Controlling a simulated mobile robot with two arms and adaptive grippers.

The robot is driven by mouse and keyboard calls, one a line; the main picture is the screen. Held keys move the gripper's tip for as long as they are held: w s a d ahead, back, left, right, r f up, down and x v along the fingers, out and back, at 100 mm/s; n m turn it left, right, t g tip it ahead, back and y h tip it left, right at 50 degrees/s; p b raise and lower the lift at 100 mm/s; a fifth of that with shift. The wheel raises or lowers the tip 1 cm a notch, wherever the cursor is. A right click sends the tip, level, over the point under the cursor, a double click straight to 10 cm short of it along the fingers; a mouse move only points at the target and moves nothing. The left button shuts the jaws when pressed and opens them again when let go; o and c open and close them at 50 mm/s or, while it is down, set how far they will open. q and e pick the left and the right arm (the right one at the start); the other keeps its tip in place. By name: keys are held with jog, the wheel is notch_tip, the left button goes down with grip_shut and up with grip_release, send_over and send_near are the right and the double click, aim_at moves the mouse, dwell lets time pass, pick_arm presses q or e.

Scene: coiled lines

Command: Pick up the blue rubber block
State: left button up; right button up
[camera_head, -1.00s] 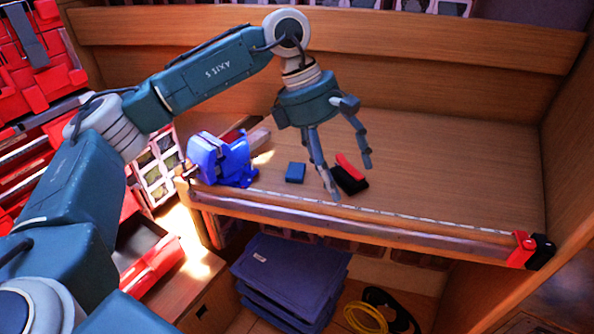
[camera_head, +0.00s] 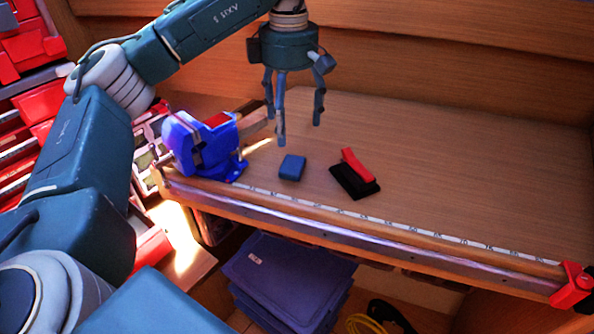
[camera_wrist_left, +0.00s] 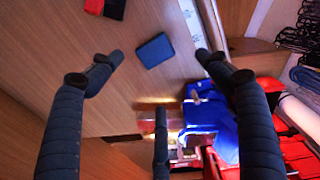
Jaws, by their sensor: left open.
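The blue rubber block (camera_head: 291,167) lies flat on the wooden bench top, between the blue vise and a black brush with a red handle. It also shows in the left wrist view (camera_wrist_left: 155,50), beyond the fingertips and between them. My left gripper (camera_head: 294,132) is open and empty. In the head view its spread fingers hang pointing down, a little above and behind the block, apart from it. In the left wrist view its three fingers (camera_wrist_left: 158,75) reach toward the bench with nothing between them. My right gripper is not in view.
The blue vise (camera_head: 203,146) stands on the bench left of the block. The brush (camera_head: 355,176) lies close on the right. A ruler strip (camera_head: 400,226) runs along the front edge, with a red and black clamp (camera_head: 574,286) at its right end. The bench's right side is clear.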

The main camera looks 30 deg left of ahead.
pick_arm(q)
jog(key=f, duration=0.1)
send_over(292, 164)
jog(key=f, duration=0.3)
jog(key=s+f+p, duration=0.1)
jog(key=f, duration=0.2)
jog(key=f+p, duration=0.1)
jog(key=f, duration=0.1)
jog(key=f+p, duration=0.1)
jog(key=shift+w+f, duration=0.4)
jog(key=shift+f, duration=0.4)
jog(key=c, duration=1.5)
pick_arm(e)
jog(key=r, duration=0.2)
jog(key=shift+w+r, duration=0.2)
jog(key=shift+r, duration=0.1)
